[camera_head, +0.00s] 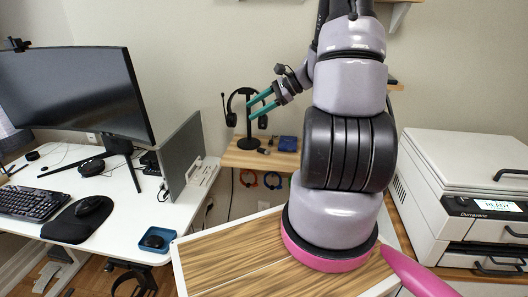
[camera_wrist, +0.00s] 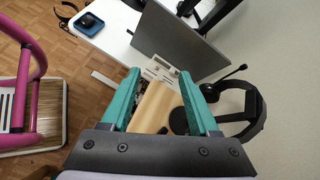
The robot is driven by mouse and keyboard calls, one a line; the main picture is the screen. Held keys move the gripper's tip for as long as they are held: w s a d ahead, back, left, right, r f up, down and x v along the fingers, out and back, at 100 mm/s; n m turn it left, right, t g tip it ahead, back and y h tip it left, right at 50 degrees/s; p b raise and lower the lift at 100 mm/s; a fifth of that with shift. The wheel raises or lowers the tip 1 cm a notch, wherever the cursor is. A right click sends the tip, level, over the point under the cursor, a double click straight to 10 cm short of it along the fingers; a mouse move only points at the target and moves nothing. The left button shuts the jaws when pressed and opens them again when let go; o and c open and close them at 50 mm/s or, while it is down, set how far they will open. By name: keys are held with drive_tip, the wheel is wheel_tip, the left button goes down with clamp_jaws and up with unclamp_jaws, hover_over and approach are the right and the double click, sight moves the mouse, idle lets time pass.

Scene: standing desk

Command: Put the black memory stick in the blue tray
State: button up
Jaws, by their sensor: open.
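My gripper (camera_head: 261,104) is open and empty, its two teal fingers pointing left above the small wooden shelf, in front of the headphone stand. In the wrist view the open fingers (camera_wrist: 159,76) frame part of that shelf. A small dark item (camera_head: 264,151) lies on the shelf below my gripper; it may be the black memory stick, but it is too small to be sure. The blue tray (camera_head: 145,254) sits at the white desk's front right corner with a dark rounded object (camera_head: 154,241) in it. The tray also shows in the wrist view (camera_wrist: 85,31).
A headset on a black stand (camera_head: 249,120) is close behind my gripper. A dark blue item (camera_head: 288,143) lies on the shelf (camera_head: 240,158). A grey upright panel (camera_head: 181,156) stands on the desk between shelf and monitor (camera_head: 75,95). A printer (camera_head: 470,190) is at right.

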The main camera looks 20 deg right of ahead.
drive_tip(key=w+d+f+m+t, duration=0.35)
drive_tip(key=d+f+m, duration=0.25)
drive_tip(key=d+f, duration=0.3)
drive_tip(key=m+t+h, duration=0.2)
drive_tip(key=m, duration=0.3)
approach(259, 148)
drive_tip(key=s, duration=0.1)
drive_tip(key=s+r, duration=0.1)
drive_tip(key=shift+s+d+r, duration=0.2)
drive_tip(key=shift+s+d, duration=0.05)
drive_tip(key=shift+d, duration=0.05)
drive_tip(key=shift+w+a+f+t, duration=0.1)
drive_tip(key=shift+w+f+t, duration=0.15)
drive_tip(key=x, duration=1)
drive_tip(key=shift+d+f, duration=0.25)
clamp_jaws()
